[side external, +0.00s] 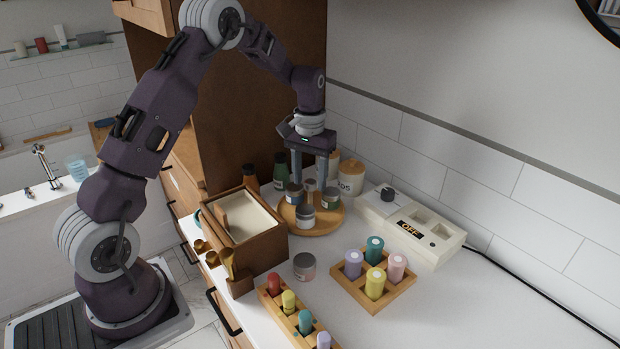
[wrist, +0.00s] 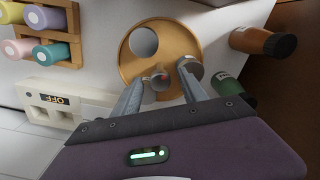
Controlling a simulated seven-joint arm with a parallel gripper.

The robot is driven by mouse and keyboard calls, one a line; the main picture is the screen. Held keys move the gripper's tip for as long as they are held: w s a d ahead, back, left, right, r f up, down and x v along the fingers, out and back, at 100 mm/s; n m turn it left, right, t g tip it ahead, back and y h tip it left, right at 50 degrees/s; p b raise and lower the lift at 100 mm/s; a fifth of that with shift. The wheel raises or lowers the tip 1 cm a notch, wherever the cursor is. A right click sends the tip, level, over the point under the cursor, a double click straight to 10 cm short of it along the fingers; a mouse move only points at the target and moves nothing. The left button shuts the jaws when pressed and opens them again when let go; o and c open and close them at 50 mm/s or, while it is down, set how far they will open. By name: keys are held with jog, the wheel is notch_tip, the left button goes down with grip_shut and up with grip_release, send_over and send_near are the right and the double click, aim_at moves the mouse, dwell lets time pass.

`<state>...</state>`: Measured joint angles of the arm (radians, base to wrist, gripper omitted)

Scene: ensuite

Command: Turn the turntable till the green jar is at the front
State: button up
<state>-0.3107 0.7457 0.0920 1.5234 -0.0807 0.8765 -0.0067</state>
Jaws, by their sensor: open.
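The round wooden turntable (side external: 325,229) stands on the white counter; it also shows in the wrist view (wrist: 180,40). Three lidded jars stand on it: a dark bluish one (side external: 293,193) at the left, a pale blue-grey one (side external: 305,216) at the front, and a greenish one (side external: 331,198) at the right, which looks like the green jar. A short knob (side external: 310,186) rises from the middle. My gripper (side external: 309,184) points down, open, with its fingers on either side of the knob (wrist: 160,79). Contact cannot be told. The wrist view hides part of the turntable behind my gripper.
A wooden box (side external: 259,247) stands close to the turntable's left. A white switch box (side external: 420,228) is at the right. A crate of coloured bottles (side external: 345,290) and a loose jar (side external: 304,266) are in front.

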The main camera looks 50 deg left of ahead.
jog(key=shift+f, duration=0.2)
grip_shut()
dwell(1.3)
